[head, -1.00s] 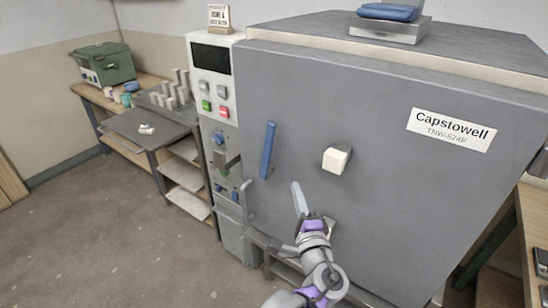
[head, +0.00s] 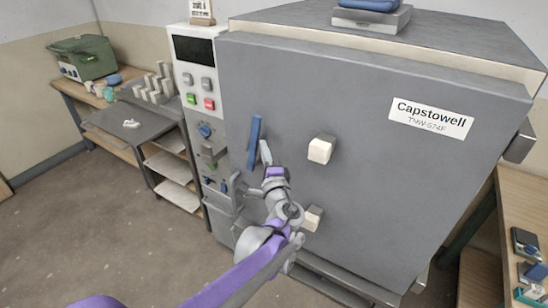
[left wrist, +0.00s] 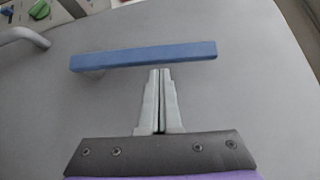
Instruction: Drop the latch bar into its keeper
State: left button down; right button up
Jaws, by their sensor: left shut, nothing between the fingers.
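A blue bar (head: 254,142) stands nearly upright on the left part of the grey kiln door (head: 370,190). In the left wrist view the blue bar (left wrist: 150,56) lies across the picture. A grey curved bar (head: 238,188) sits at the door's left edge, beside the control column; part of it shows in the left wrist view (left wrist: 22,36). I cannot tell for certain which is the latch bar or where the keeper is. My left gripper (head: 265,153) is shut and empty, its fingertips just beside the blue bar (left wrist: 160,72); contact is unclear. My right gripper is out of view.
Pale blocks stick out of the door at its middle (head: 321,150) and lower down (head: 313,218). The control column (head: 200,75) stands to the left, with a low rack (head: 150,125) beyond it. A wooden bench (head: 510,210) is at right. The floor at left is clear.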

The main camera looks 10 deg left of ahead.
pick_arm(q)
jog(key=shift+w+a, duration=0.15)
jog(key=shift+a, duration=0.2)
jog(key=shift+r, duration=0.1)
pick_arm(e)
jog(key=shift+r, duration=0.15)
